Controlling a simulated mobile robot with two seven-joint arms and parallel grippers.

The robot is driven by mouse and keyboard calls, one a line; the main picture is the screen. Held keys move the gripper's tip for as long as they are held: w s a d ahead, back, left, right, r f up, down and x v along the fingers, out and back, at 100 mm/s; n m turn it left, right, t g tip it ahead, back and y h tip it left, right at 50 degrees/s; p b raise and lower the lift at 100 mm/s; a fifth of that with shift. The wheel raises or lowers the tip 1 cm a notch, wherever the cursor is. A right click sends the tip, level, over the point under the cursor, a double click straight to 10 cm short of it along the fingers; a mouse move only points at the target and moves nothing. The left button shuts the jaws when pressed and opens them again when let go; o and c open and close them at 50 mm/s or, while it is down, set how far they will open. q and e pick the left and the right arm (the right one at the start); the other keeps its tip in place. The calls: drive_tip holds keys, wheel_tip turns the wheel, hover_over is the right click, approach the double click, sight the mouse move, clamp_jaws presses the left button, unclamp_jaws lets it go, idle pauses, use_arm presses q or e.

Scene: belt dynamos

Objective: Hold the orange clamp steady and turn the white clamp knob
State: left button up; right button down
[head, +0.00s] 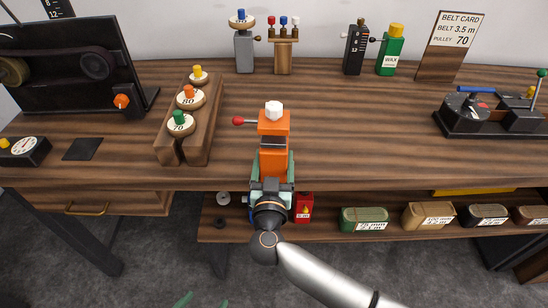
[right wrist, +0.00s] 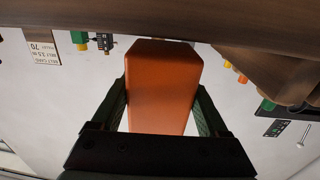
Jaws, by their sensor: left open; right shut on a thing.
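The orange clamp (head: 273,125) stands upright at the front edge of the wooden bench. Its white knob (head: 274,106) is on top, and a lever with a red ball (head: 238,121) sticks out to the left. My right gripper (head: 271,180) is shut on the clamp's lower front part. In the right wrist view the orange body (right wrist: 162,85) sits between its two fingers. Of my left gripper (head: 203,302) only two green fingertips show at the bottom edge of the head view. They are apart, open and empty, well below the clamp.
A wooden block with numbered pulleys (head: 190,118) stands left of the clamp. A black dynamo panel (head: 70,65) is at the far left, a black device (head: 490,110) at the right. Bottles and a belt card (head: 452,45) line the back. Bench around the knob is clear.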

drive_tip(key=shift+f, duration=0.3)
idle(0.6)
drive_tip(key=shift+p, duration=0.45)
idle(0.7)
drive_tip(key=shift+f, duration=0.1)
